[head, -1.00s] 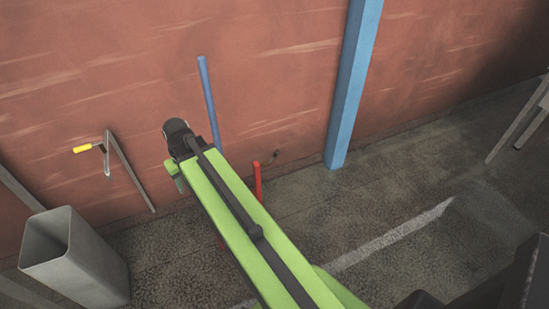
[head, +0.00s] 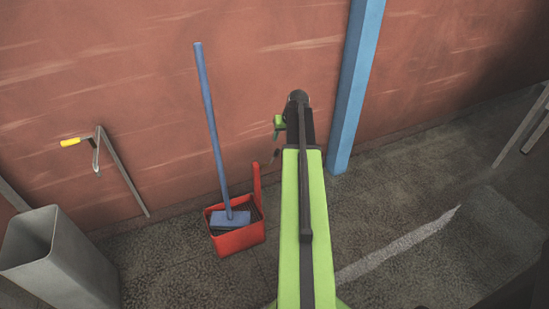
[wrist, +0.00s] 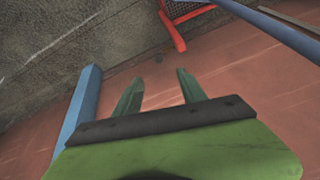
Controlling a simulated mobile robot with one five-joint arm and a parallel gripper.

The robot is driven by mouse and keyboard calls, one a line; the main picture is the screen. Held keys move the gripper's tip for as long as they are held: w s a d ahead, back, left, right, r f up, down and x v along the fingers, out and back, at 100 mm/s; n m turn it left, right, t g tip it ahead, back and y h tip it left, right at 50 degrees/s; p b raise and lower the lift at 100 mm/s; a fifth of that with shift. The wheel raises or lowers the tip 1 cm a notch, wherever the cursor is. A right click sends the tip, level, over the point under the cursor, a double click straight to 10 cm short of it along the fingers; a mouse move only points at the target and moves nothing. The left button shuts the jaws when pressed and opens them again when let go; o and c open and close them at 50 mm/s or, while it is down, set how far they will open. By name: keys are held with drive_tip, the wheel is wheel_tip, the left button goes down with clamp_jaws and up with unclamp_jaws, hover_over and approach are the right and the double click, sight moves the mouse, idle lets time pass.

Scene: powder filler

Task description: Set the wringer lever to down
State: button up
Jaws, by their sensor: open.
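The red wringer lever (head: 257,182) stands upright at the back right of a red mop bucket (head: 238,240) on the floor by the wall. In the wrist view the lever (wrist: 173,28) points down from the bucket (wrist: 190,10), beyond my fingertips and apart from them. My gripper (wrist: 159,76) is open and empty, with its two green fingers spread. In the head view my arm reaches up just right of the bucket, and the fingers are hard to make out there.
A mop with a blue handle (head: 212,130) stands in the bucket and leans toward the wall. A blue post (head: 352,100) rises to the right of my arm. A grey bin (head: 65,265) and a yellow-handled crank (head: 71,142) are at the left. Open floor lies right of my arm.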

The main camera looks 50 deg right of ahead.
sight(276, 152)
drive_tip(key=b+x, duration=1.2)
drive_tip(key=x, duration=0.3)
drive_tip(key=shift+f+b, duration=0.1)
drive_tip(key=shift+b, duration=0.25)
drive_tip(key=shift+c, duration=0.3)
drive_tip(key=c, duration=1)
clamp_jaws()
drive_tip(key=shift+a, duration=0.15)
